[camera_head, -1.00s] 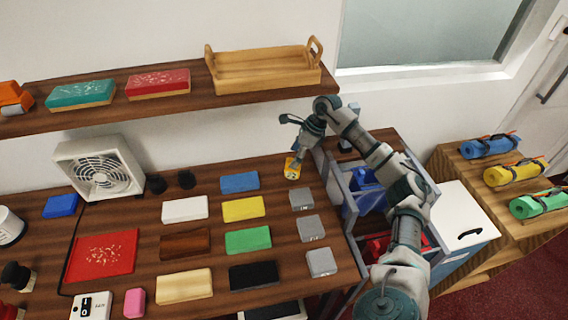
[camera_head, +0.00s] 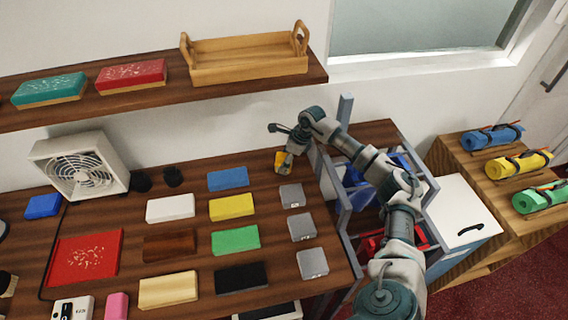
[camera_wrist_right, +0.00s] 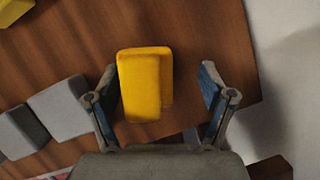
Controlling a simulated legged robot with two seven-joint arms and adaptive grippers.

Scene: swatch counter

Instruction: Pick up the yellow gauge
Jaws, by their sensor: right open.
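The yellow gauge (camera_wrist_right: 142,85) stands on the dark wooden counter between the two open fingers of my right gripper (camera_wrist_right: 160,95) in the right wrist view. My left gripper is not in view.
Grey blocks (camera_head: 302,227) stand in a column in front of the gauge. A yellow swatch (camera_head: 231,206) and a blue swatch (camera_head: 228,179) lie to its left. A metal rack (camera_head: 343,205) with bins stands right of the counter. A shelf (camera_head: 140,104) runs above, holding a wooden tray (camera_head: 245,72).

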